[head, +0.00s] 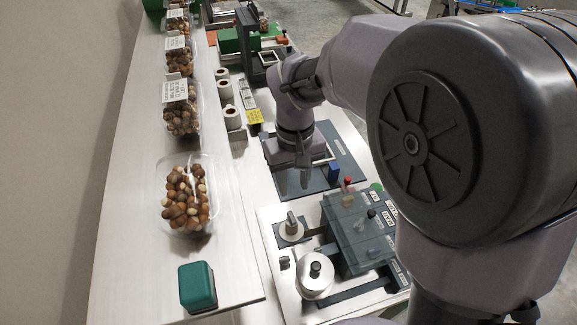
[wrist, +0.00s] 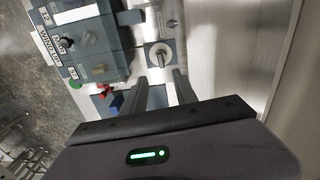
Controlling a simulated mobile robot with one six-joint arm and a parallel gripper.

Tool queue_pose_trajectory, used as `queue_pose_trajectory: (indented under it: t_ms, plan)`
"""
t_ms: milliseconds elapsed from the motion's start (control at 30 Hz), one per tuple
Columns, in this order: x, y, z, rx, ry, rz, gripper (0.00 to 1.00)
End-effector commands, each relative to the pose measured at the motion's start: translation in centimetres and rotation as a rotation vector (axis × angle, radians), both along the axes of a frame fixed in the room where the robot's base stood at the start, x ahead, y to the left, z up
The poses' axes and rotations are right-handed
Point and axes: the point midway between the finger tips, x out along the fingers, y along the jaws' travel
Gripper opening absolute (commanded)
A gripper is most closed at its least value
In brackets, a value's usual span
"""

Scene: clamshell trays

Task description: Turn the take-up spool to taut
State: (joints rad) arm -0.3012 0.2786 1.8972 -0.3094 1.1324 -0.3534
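A small light dial with an upright grip (head: 291,227) sits on a dark square plate, left of the grey machine block. It also shows in the wrist view as a pale disc with a raised metal grip (wrist: 159,56). A larger silver round drum with a black knob (head: 316,282) stands nearer in the head view. No readable label shows which of these is the take-up spool. My gripper (head: 293,182) is open and empty, pointing down beyond the small dial. In the wrist view its fingers (wrist: 161,80) are apart, with the dial just past the tips, not between them.
The grey machine block (head: 350,235) carries a red-topped part, a black knob and labels. A nut-filled clamshell tray (head: 188,198) and a green box (head: 197,287) stand on the left bench. White label rolls (head: 232,118) stand farther back.

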Motion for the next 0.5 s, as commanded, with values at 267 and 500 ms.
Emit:
queue_pose_trajectory:
  t_ms: [267, 500]
  plan:
    - [-0.1, -0.1, -9.2, 0.000, 0.004, -0.002, 0.35]
    - [-0.1, 0.0, -13.6, 0.001, 0.001, -0.003, 0.35]
